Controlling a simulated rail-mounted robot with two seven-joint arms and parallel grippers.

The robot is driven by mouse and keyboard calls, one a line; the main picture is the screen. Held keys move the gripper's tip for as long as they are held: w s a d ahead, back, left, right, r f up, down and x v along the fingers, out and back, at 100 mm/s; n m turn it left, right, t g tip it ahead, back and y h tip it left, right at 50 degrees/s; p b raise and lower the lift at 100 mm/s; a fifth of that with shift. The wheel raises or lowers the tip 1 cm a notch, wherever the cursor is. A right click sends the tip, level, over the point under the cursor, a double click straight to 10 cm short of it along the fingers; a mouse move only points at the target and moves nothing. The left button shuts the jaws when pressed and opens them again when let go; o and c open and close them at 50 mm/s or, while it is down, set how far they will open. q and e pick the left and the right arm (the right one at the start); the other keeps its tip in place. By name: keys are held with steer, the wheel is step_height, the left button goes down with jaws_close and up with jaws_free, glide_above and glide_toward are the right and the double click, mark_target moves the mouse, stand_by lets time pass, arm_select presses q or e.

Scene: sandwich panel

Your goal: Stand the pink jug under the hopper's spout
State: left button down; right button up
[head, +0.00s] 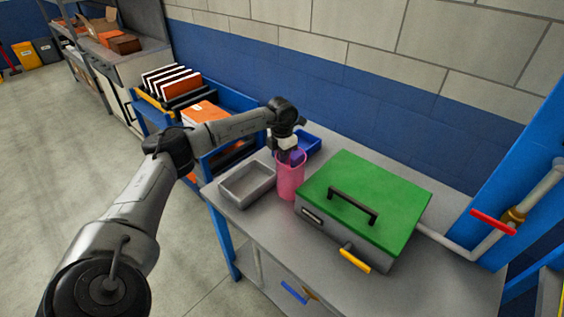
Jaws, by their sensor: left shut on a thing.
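The pink jug (290,182) stands upright on or just above the grey bench, between a grey metal tray and the green-lidded box. My left gripper (290,154) comes down over the jug's top and is shut on it near the rim. The fingertips are partly hidden, and something purple shows at the jug's mouth. I cannot pick out a hopper or spout for certain. A grey pipe with a brass valve (513,217) and red handle runs at the right, by a blue post. My right gripper is not in view.
The grey tray (226,197) is close left of the jug. The green-lidded box (368,190) with a black handle is close right. A blue bin (312,143) sits behind. Bench space (445,275) is clear at the front right. A blue cart (222,93) stands beyond the bench.

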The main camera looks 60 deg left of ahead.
arm_select(q)
step_height(320, 180, down, 3)
steer(key=shift+r, duration=0.2)
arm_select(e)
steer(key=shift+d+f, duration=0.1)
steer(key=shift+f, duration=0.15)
arm_select(q)
steer(key=shift+f, duration=0.15)
steer(key=c, duration=1.2)
jaws_free()
step_height(320, 180, up, 11)
steer(key=shift+p, duration=1.1)
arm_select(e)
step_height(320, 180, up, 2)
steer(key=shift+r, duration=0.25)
arm_select(q)
steer(key=shift+r, duration=0.7)
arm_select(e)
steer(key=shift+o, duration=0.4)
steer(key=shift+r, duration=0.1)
